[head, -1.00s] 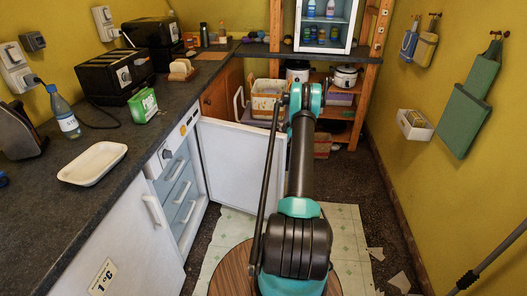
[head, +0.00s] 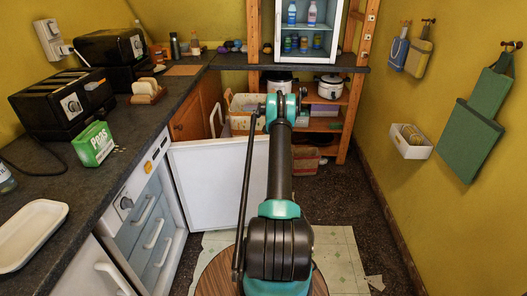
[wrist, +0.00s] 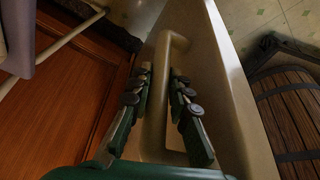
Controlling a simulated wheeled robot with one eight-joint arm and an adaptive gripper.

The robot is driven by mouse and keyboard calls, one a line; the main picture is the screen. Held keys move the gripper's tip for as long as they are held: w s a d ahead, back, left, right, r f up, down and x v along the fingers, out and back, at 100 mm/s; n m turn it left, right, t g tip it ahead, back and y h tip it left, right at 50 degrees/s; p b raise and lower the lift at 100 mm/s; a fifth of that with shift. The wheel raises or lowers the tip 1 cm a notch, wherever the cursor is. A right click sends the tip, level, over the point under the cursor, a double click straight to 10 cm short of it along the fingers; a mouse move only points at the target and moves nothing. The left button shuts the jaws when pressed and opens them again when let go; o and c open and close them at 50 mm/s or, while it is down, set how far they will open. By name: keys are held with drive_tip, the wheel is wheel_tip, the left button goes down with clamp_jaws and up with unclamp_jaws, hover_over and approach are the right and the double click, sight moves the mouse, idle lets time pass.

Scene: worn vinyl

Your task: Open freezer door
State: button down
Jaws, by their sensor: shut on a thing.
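The white freezer door (head: 215,185) stands wide open, swung out from the under-counter freezer, whose drawers (head: 150,228) show in the head view. In the wrist view, the door's pale edge and face (wrist: 218,85) run along the right of its long bar handle (wrist: 157,100). My gripper (wrist: 161,72) has one finger on each side of the handle and is shut on it. In the head view my arm reaches to the door's far side, and the fingers are hidden there.
The dark counter (head: 110,185) along the left holds toasters, a green box (head: 94,144) and a white tray (head: 30,232). Shelves (head: 325,125) stand at the back. A brown cabinet panel (wrist: 60,95) is near my gripper.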

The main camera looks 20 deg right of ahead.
drive_tip(key=shift+w+a, duration=0.1)
drive_tip(key=shift+a, duration=0.1)
drive_tip(key=c, duration=1.4)
unclamp_jaws()
drive_tip(key=shift+d, duration=0.1)
drive_tip(key=shift+v, duration=6)
